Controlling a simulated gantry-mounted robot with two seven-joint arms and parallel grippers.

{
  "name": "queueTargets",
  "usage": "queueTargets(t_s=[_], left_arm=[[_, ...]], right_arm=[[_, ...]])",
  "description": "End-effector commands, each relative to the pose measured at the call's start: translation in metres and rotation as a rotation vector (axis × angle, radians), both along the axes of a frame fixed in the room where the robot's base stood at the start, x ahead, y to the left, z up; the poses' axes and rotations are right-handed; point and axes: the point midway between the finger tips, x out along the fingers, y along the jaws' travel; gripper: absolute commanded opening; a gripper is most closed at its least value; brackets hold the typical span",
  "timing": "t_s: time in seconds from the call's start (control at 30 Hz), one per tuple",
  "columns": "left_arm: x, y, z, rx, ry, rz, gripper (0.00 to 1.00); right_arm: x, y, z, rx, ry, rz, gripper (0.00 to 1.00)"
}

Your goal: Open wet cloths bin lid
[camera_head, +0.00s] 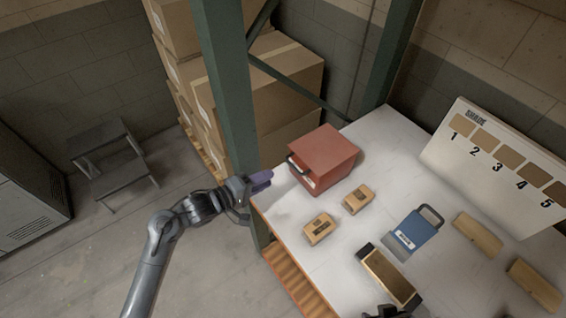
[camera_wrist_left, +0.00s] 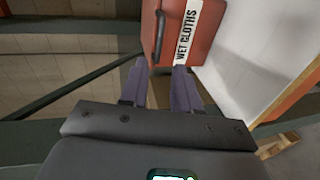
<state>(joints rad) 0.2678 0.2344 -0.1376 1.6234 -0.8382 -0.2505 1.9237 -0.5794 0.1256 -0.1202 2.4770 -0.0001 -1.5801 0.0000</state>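The wet cloths bin (camera_head: 330,152) is a red box at the far left of the white table. It also shows in the wrist view (camera_wrist_left: 203,48), with a white "WET CLOTHS" label and a black handle (camera_wrist_left: 159,38) on the side facing my gripper. Its lid looks shut. My left gripper (camera_head: 266,178) is just off the table's left edge, pointing at the handle and apart from it. In the wrist view its purple fingers (camera_wrist_left: 160,72) are spread with nothing between them. A dark part at the bottom edge of the head view may be my right gripper (camera_head: 384,312); its fingers are unclear.
A green rack post (camera_head: 227,90) stands close behind my left gripper. Two small wooden blocks (camera_head: 358,199) lie in front of the bin. A blue box (camera_head: 419,232) and a wood-and-black block (camera_head: 389,278) are further right. A numbered shade board (camera_head: 495,165) stands behind.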

Motion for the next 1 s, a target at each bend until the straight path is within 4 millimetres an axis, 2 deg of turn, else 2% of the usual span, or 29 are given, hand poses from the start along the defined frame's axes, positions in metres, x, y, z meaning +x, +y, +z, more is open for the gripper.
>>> queueTargets(t_s=[0.03,0.27,0.7,1.0], left_arm=[[0.002,-0.002,-0.003,-0.023,0.011,-0.010,0.31],[0.015,-0.017,-0.004,-0.055,0.028,-0.020,0.31],[0.057,-0.068,-0.019,-0.051,0.025,-0.017,0.31],[0.069,-0.083,-0.023,-0.050,0.026,-0.016,0.31]], right_arm=[[0.000,0.000,-0.005,0.000,-0.001,-0.001,0.43],[0.000,0.000,-0.007,0.002,-0.003,-0.001,0.43],[0.000,0.002,-0.017,0.009,-0.002,-0.006,0.43],[0.000,0.002,-0.019,0.009,-0.002,-0.006,0.43]])
